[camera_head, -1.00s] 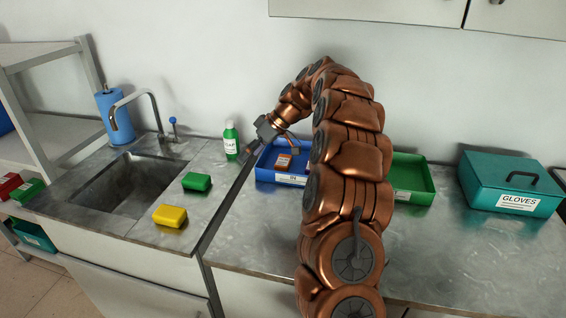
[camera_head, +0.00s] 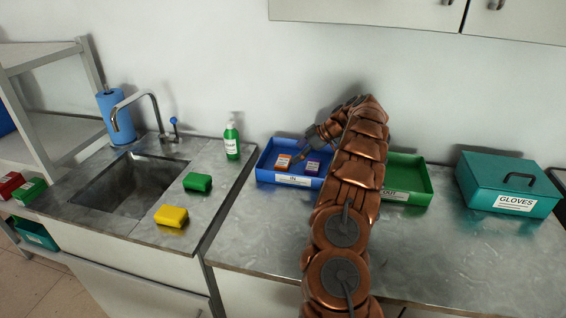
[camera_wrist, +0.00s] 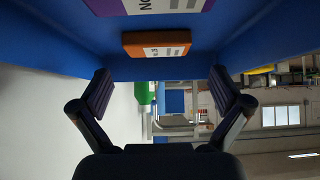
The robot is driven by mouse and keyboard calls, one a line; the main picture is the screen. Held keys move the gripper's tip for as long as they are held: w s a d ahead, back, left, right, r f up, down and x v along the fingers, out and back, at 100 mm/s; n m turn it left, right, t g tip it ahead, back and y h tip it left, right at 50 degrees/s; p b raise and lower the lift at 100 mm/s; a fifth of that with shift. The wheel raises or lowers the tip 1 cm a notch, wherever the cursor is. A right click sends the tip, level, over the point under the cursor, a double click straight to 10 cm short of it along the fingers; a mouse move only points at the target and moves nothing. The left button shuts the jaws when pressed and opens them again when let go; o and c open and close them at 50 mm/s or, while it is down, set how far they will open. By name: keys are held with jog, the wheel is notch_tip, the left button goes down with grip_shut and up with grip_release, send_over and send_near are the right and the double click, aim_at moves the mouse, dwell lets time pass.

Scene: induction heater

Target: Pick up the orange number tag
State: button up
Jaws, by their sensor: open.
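The orange number tag (camera_head: 283,161) lies in the blue tray (camera_head: 290,180), towards its left side. In the wrist view the orange tag (camera_wrist: 157,44) shows ahead of my gripper, above the gap between its fingers and apart from them. My gripper (camera_wrist: 160,88) is open and empty, one finger at each side of the picture.
A green tray (camera_head: 410,180) stands to the right, partly behind my arm. A green soap bottle (camera_head: 231,141) stands left of the blue tray. A teal gloves box (camera_head: 508,185) is at the far right. The counter's front is clear.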

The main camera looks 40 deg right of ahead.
aim_at(283, 161)
jog(key=shift+w+r+p+x, duration=0.1)
jog(key=shift+p+x, duration=0.75)
jog(key=shift+x, duration=0.6)
jog(key=shift+w+r+p+x, duration=0.15)
jog(key=shift+p+x, duration=0.65)
jog(key=shift+x, duration=0.65)
jog(key=shift+f, duration=0.1)
jog(key=c, duration=0.7)
